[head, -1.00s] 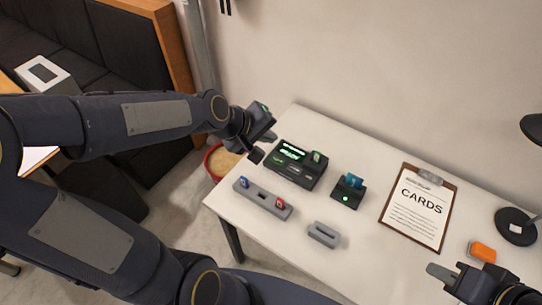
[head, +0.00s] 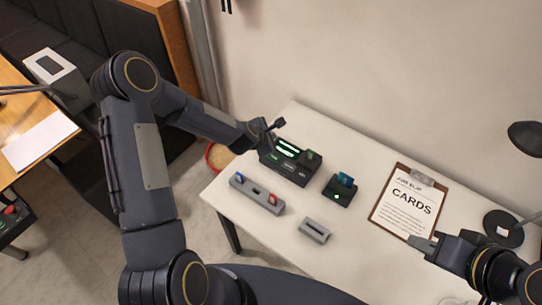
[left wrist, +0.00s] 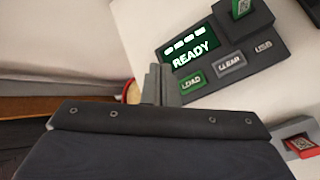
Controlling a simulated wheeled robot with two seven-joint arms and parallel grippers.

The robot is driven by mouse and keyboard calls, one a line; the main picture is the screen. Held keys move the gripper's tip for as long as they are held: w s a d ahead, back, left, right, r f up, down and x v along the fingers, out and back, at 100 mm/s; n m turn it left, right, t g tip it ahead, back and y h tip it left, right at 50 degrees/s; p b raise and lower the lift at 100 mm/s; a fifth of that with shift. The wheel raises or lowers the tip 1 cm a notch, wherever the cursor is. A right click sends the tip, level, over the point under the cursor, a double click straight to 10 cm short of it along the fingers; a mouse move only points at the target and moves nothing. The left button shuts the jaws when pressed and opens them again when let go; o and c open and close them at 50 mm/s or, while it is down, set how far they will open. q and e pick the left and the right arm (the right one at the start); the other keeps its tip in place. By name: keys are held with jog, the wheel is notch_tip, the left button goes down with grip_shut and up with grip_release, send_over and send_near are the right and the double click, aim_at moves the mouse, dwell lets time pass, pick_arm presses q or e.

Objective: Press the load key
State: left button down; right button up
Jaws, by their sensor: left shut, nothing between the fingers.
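The dark marker console (head: 291,163) sits at the far left of the white table with a lit green display. In the left wrist view its display (left wrist: 190,48) reads READY above a row of keys. The green load key (left wrist: 193,83) is the leftmost, beside the grey CLEAR key (left wrist: 230,64). My left gripper (head: 278,124) is shut and empty at the console's far left side. In the left wrist view its fingertips (left wrist: 158,72) show just left of the load key, apart from it in the picture. My right gripper (head: 424,243) is over the table's right part; its jaw opening is unclear.
A grey holder with blue and red tags (head: 257,193) and a grey slotted block (head: 315,230) lie in front of the console. A small dark reader (head: 340,190) holds a teal card. A CARDS clipboard (head: 408,205) and a lamp base (head: 503,228) are to the right.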

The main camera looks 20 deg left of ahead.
aim_at(271, 159)
pick_arm(q)
jog(key=shift+f, duration=0.15)
notch_tip(271, 159, down, 8)
jog(key=b, duration=0.6)
jog(key=shift+f+b, duration=0.25)
jog(key=shift+b, duration=0.1)
dwell(1.7)
jog(key=shift+f+b, duration=0.4)
jog(key=shift+b, duration=0.25)
jog(key=shift+f+b, duration=0.4)
jog(key=shift+b, duration=0.1)
dwell(0.4)
jog(key=shift+r, duration=0.15)
jog(key=shift+r+p, duration=0.35)
jog(key=shift+r, duration=0.35)
jog(key=shift+r, duration=0.1)
